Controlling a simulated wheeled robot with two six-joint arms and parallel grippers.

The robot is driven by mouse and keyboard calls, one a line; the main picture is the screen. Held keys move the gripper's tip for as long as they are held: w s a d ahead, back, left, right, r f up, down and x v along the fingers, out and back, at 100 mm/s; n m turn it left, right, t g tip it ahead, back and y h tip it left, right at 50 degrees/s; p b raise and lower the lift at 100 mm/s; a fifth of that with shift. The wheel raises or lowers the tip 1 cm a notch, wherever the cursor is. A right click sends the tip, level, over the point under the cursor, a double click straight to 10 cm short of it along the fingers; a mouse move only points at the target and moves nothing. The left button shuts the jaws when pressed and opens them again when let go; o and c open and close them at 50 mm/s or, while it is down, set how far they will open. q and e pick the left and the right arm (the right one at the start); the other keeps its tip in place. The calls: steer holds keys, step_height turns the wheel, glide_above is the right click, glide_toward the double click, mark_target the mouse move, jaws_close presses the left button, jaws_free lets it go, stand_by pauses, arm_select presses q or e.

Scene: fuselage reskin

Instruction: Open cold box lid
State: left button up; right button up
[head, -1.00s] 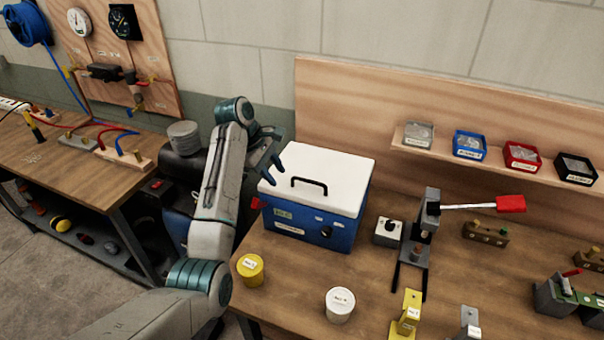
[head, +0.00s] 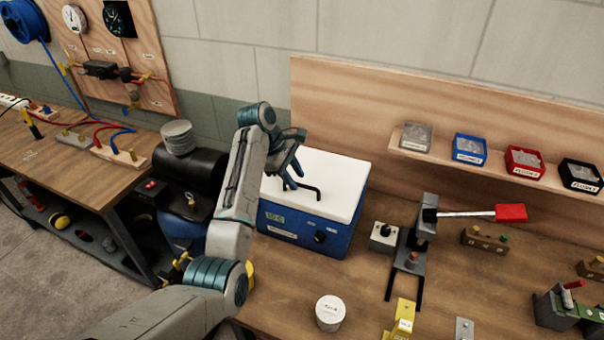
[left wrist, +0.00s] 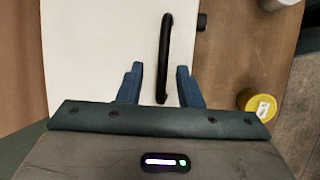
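The cold box (head: 290,226) is blue with a white lid (head: 340,178) and stands on the wooden bench; the lid lies shut. A black bar handle (head: 312,190) is on top of the lid, its left part hidden behind my gripper in the head view. My left gripper (head: 292,178) is over the lid at the handle's left end. In the left wrist view the blue fingers (left wrist: 160,85) are apart, with one end of the black handle (left wrist: 165,55) reaching between them. Contact with the handle cannot be told. My right gripper is not in view.
A white tub (head: 331,313) stands in front of the box, and a yellow tub (left wrist: 258,101) shows in the left wrist view. A lever press (head: 420,235) with a red handle stands to the right. A shelf with small bins (head: 470,148) runs behind.

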arm_select(q)
steer(key=shift+s+f, duration=0.1)
steer(key=shift+f, duration=0.15)
steer(key=shift+c, duration=0.7)
jaws_close()
steer(key=shift+r, duration=0.1)
